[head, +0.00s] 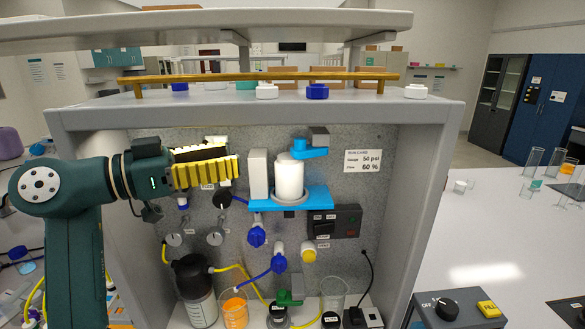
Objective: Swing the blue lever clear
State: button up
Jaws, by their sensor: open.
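A blue lever (310,152) sits at the top of a white cylinder (290,178), with a dark grey block (318,137) at its right end. The cylinder stands upright on a bright blue shelf (318,200) against the speckled grey back panel (355,190). My gripper (236,165) has yellow ribbed fingers pointing right. It is open and shows nothing between the fingers. It is left of the lever in the picture and apart from it. A pale upright block (258,174) shows between the fingertips and the cylinder. The lever's far side is hidden.
A grey frame surrounds the panel, with a yellow rail (260,76) above. Blue valves (257,237), a dark switch box (334,222) and yellow tubing lie below. A dark-capped bottle (195,285) and beakers stand at the bottom.

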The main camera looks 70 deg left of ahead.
aim_at(295, 143)
jog(key=shift+n+y, duration=0.3)
jog(key=shift+y, duration=0.3)
jog(key=w+a, duration=0.1)
jog(key=w, duration=0.3)
jog(key=w+a, duration=0.1)
jog(key=w, duration=0.4)
jog(key=w+a+p, duration=0.1)
jog(key=w, duration=0.4)
jog(key=shift+a, duration=0.2)
jog(key=shift+f, duration=0.1)
grip_shut()
